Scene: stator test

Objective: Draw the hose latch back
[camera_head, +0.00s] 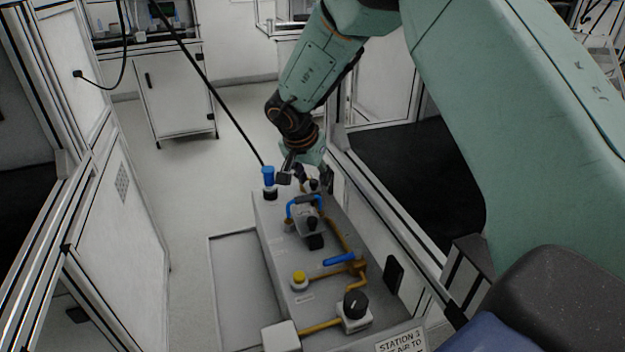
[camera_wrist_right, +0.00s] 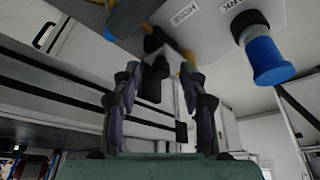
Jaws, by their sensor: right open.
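My right gripper (camera_head: 306,179) hangs over the far end of the grey station box, its fingers pointing down and spread apart. In the right wrist view the gripper (camera_wrist_right: 160,90) is open, with one finger on each side. A short black knob (camera_wrist_right: 153,82), close to a HOSE label, shows between the fingers. It looks like the hose latch, and I see no finger closed on it. The same dark knob (camera_head: 313,185) is partly hidden by the gripper in the head view. My left gripper is out of view.
A blue hose connector (camera_head: 268,176) stands close left of the gripper; it also shows by the PARK label (camera_wrist_right: 268,60). A black hose (camera_head: 215,95) runs up from it.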

